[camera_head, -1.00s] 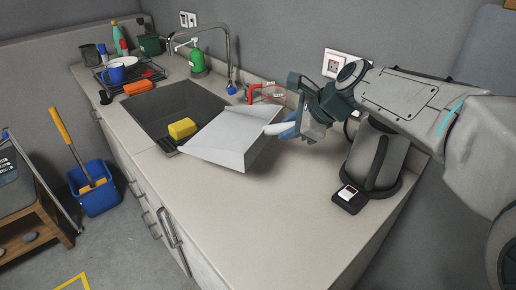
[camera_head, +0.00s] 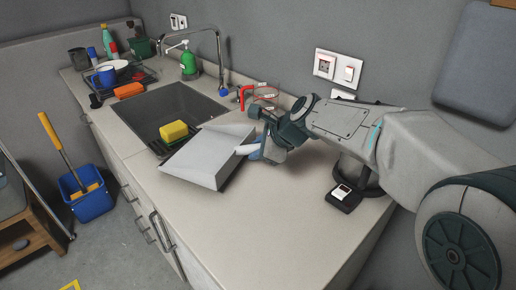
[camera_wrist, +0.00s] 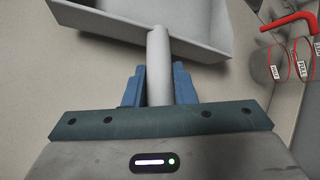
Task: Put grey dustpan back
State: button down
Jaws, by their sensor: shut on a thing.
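The grey dustpan (camera_head: 208,155) is at the right edge of the sink, its open pan facing left over the counter. Its light handle (camera_head: 246,150) points right, towards my gripper (camera_head: 258,147). In the wrist view the handle (camera_wrist: 158,75) runs between the blue fingers of my gripper (camera_wrist: 159,85), which is shut on it. The pan (camera_wrist: 150,22) shows beyond the fingers at the top of that view. I cannot tell whether the pan touches the counter.
The sink (camera_head: 165,112) holds a yellow sponge (camera_head: 174,131). A red-handled item (camera_head: 243,97) stands by the wall behind my gripper. A small black device (camera_head: 344,197) lies at the right. The front counter (camera_head: 245,235) is clear. A blue bucket (camera_head: 88,195) stands on the floor.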

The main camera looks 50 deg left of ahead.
jog(key=c, duration=1.2)
grip_release()
jog(key=v, duration=1.2)
